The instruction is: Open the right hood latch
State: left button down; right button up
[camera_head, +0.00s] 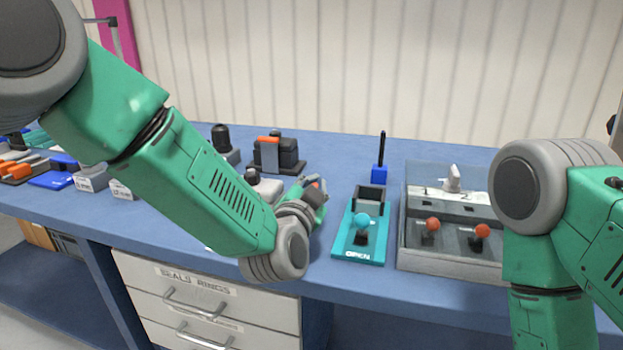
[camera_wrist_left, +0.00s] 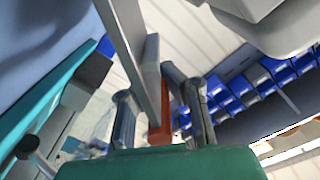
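My left gripper (camera_head: 318,188) is at the middle of the bench, mostly hidden behind my own wrist. In the left wrist view its two fingers (camera_wrist_left: 162,112) are spread apart. An orange-red bar with a grey upper part (camera_wrist_left: 154,85) shows between them, nearer the right finger; contact cannot be told. A grey box with a clear hood (camera_head: 405,240) stands at the right of the bench. It has two orange-knobbed levers, the left knob (camera_head: 432,224) and the right knob (camera_head: 481,230). I cannot tell which part is the right hood latch. My right gripper is out of view.
A teal unit marked OPEN (camera_head: 345,246) with a teal knob stands left of the hooded box. Behind are a blue holder (camera_head: 379,173) and a black device with an orange top (camera_head: 280,154). Drawers (camera_head: 210,295) are below the bench.

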pick_arm(q)
jog(key=shift+s+d+f, duration=0.2)
jog(key=shift+s+f, duration=0.05)
jog(key=shift+f, duration=0.2)
jog(key=c, duration=1.6)
grip_release()
jog(key=shift+s+r, duration=0.1)
jog(key=shift+o, duration=0.2)
jog(key=shift+a+r, duration=0.2)
jog(key=v, duration=1.2)
